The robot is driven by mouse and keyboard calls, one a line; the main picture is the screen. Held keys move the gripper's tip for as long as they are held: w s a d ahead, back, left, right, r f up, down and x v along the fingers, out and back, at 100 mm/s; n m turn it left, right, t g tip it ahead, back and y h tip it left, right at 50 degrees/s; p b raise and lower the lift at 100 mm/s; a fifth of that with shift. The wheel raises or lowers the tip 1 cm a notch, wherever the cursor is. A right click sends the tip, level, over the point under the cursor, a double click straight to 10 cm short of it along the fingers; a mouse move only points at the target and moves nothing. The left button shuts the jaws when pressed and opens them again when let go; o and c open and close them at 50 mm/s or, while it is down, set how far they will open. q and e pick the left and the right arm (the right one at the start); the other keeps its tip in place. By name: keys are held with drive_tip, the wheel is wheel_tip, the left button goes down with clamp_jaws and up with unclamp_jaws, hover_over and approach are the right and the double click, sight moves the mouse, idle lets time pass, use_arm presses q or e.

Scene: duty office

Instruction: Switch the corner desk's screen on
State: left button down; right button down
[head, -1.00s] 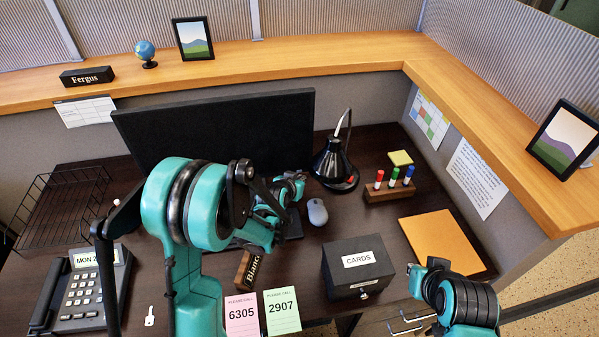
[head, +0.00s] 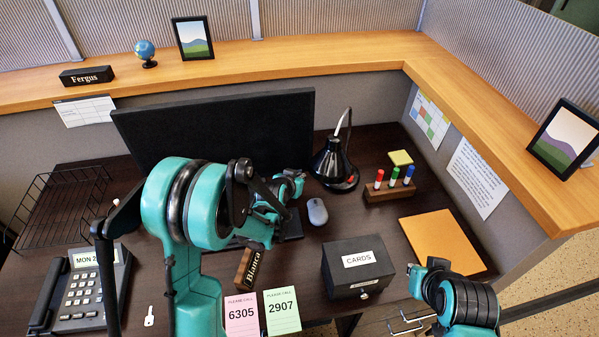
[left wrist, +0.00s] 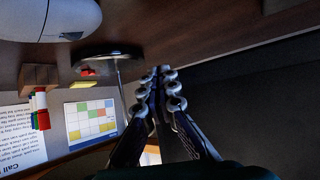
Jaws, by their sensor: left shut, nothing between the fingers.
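The corner desk's screen (head: 215,125) stands at the back of the desk. Its face is black and shows no picture. In the left wrist view a large dark panel, seemingly the screen (left wrist: 260,110), fills the right side. My left gripper (head: 298,180) is at the screen's lower right, close in front of it; my arm covers part of the screen's lower edge. In the left wrist view the left gripper (left wrist: 163,78) has its fingers together, with nothing between them, beside the panel's edge. I cannot tell whether it touches. No power button is clearly visible.
A black lamp (head: 332,165) stands right of the screen, with a mouse (head: 317,212) in front.

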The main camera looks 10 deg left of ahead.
use_arm(q)
drive_tip(key=shift+w+a, duration=0.1)
drive_tip(key=shift+w, duration=0.2)
idle(0.6)
drive_tip(key=shift+s, duration=0.1)
drive_tip(key=shift+s+d, duration=0.3)
drive_tip(key=shift+s, duration=0.3)
drive_tip(key=shift+s, duration=0.1)
drive_tip(key=shift+s+d+b, duration=0.15)
drive_tip(key=shift+s+d, duration=0.2)
drive_tip(key=shift+s, duration=0.4)
drive_tip(key=shift+s+d+b, duration=0.2)
drive_tip(key=shift+s+d, duration=0.1)
drive_tip(key=shift+s, duration=0.4)
drive_tip(key=shift+s+d+b, duration=0.15)
drive_tip(key=shift+s+d, duration=0.2)
drive_tip(key=shift+s, duration=0.4)
